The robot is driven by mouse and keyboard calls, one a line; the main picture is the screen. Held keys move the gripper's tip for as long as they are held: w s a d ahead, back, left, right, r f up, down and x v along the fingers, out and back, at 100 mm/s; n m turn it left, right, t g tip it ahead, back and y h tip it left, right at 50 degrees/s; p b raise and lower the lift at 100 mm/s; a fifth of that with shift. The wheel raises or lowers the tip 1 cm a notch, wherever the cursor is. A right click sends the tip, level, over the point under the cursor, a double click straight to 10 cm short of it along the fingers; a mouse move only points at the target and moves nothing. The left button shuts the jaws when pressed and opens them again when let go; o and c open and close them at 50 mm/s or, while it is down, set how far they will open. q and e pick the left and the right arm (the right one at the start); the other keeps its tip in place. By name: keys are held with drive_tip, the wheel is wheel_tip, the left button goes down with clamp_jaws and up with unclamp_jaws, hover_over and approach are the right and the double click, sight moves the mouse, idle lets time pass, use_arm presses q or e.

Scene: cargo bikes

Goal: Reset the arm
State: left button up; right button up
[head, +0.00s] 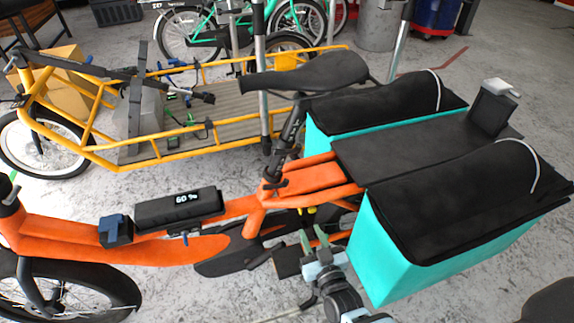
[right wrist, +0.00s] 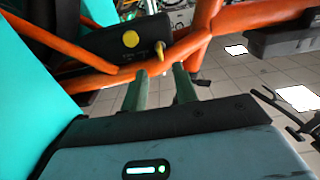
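My right gripper (head: 314,238) is low in the head view, beside the orange cargo bike (head: 130,241) and left of its front teal pannier (head: 385,262). In the right wrist view its two green fingers (right wrist: 158,88) are spread with a gap between them and nothing in it. They point toward the orange frame tube (right wrist: 165,55) and a dark part with a yellow round cap (right wrist: 131,39). I cannot tell whether the fingertips touch the frame. My left gripper is not in view.
The teal pannier (right wrist: 35,80) is close at the left in the right wrist view. A black battery (head: 180,209) with a display sits on the orange frame. A yellow cargo bike (head: 180,155) stands behind. Grey floor (head: 215,290) is open at the front.

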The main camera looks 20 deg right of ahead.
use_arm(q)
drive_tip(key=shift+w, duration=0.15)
